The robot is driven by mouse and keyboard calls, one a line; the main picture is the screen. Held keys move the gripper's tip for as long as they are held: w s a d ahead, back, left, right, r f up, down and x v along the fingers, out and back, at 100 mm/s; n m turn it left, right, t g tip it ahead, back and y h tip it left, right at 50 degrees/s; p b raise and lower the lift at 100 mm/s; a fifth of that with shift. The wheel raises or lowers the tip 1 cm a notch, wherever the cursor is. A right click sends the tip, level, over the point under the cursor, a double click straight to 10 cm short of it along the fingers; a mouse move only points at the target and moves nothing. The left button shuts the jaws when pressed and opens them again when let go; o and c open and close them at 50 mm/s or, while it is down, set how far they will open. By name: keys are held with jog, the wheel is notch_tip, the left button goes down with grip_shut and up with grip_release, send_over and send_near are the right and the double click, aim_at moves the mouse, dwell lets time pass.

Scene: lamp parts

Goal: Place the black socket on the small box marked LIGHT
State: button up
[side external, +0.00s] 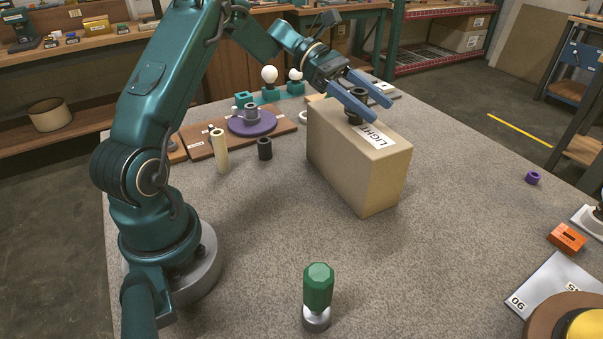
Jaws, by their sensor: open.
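A tan box (345,168) stands on the grey table, with a white label reading LIGHT (373,137) on its top. A black socket (354,118) is upright on the box top, near the far side of the label. My gripper (381,111) is over the box top with its two blue fingers apart, one on each side of the socket. The near finger hides the middle of the socket. I cannot tell whether either finger touches it. A second small black cylinder (264,149) stands on the table left of the box.
A cream cylinder (220,152) and a purple disc (266,124) bearing a grey socket (251,112) are left of the box. Bulbs on teal stands (269,92) are behind. A green-topped piece (318,287) stands in front. An orange block (567,238) is at right.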

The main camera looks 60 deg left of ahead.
jog(key=v, duration=1.1)
jog(key=shift+s+a, duration=0.1)
jog(key=shift+a, duration=0.1)
jog(key=s+d+m+g+y, duration=0.2)
jog(key=s+d+m+y, duration=0.15)
jog(key=d, duration=0.25)
jog(key=s+d+m+g+y, duration=0.1)
jog(key=s+d+m+y, duration=0.15)
jog(key=d+m, duration=0.35)
jog(key=s+d+f+m+t+y, duration=0.1)
jog(key=s+f+m+y, duration=0.1)
jog(key=s+m, duration=0.4)
jog(key=s+d+f+m+t+y, duration=0.2)
jog(key=s+m+y, duration=0.2)
jog(key=s+m, duration=0.2)
jog(key=shift+d+m+t, duration=0.3)
jog(key=shift+m, duration=0.25)
